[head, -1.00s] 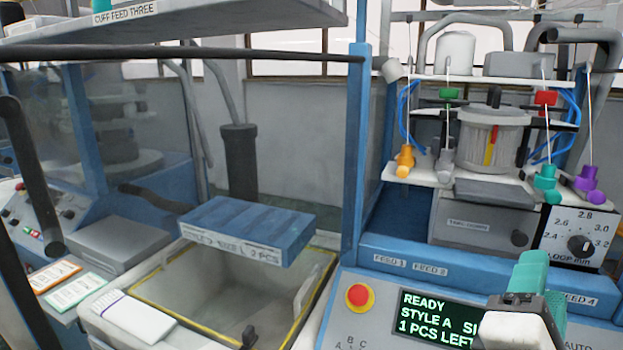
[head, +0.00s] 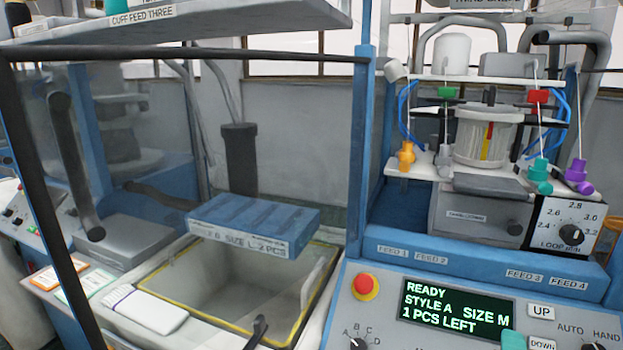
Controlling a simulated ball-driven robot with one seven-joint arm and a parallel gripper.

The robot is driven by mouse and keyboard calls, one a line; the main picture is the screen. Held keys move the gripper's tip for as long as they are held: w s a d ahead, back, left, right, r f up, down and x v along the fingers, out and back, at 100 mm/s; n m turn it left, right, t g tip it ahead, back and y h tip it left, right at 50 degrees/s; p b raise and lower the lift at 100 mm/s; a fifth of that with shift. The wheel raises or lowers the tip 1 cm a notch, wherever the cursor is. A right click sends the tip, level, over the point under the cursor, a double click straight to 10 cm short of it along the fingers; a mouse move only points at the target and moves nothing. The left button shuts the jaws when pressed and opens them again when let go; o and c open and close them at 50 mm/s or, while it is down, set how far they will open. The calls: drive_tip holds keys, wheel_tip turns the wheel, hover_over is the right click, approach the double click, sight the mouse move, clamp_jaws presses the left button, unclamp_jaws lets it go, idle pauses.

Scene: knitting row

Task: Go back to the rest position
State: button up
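Only a small teal tip of my gripper (head: 513,341) shows at the bottom edge of the head view, in front of the control panel (head: 395,333). The rest of the gripper is out of frame, so I cannot tell whether it is open or shut, or if it holds anything. The panel's display (head: 457,309) reads READY, STYLE A, SIZE M, 1 PCS LEFT.
The knitting machine (head: 485,140) stands behind the panel, with a red stop button (head: 366,286) at the panel's left. A blue divided tray (head: 255,222) sits above an open grey bin (head: 200,272). A shelf (head: 250,22) overhangs the upper left.

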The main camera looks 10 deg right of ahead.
drive_tip(key=s+a+f+m+g+y, duration=0.1)
drive_tip(key=s+f+m+g+y, duration=0.25)
drive_tip(key=f, duration=0.65)
drive_tip(key=s+a+f+m+g+y, duration=0.1)
drive_tip(key=s+f+m+g+y, duration=0.2)
drive_tip(key=f, duration=0.7)
drive_tip(key=s+a+f+m+g+y, duration=0.2)
drive_tip(key=s+a+f+m+y, duration=0.2)
drive_tip(key=s+f, duration=0.5)
drive_tip(key=s, duration=0.2)
drive_tip(key=shift+s, duration=0.3)
drive_tip(key=shift+g+y, duration=0.25)
